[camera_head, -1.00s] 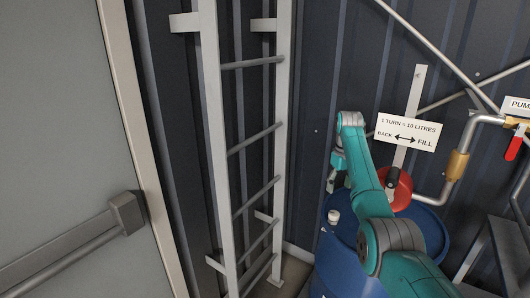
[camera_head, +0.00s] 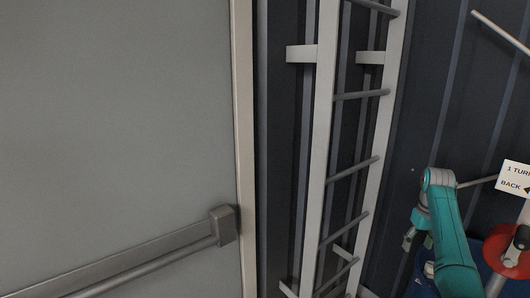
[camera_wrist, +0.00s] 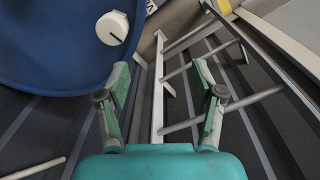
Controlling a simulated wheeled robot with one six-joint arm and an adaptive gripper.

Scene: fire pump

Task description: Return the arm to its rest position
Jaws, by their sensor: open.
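My arm (camera_head: 452,245) shows at the lower right of the head view, teal with grey joints, bent at a high elbow. My gripper (camera_head: 416,238) hangs at the left of the elbow, partly seen, in front of the dark wall near the blue drum. In the wrist view my gripper (camera_wrist: 160,82) is open, its two fingers apart with nothing between them. The blue drum (camera_wrist: 50,45) with a white cap (camera_wrist: 112,28) lies beyond the left finger. The ladder (camera_wrist: 157,100) shows behind the gap between the fingers.
A grey door (camera_head: 120,130) with a push bar (camera_head: 150,262) fills the left of the head view. The white ladder (camera_head: 324,120) stands against the dark ribbed wall, left of my arm. A red wheel (camera_head: 500,252) and a sign (camera_head: 515,178) are close to my arm's right.

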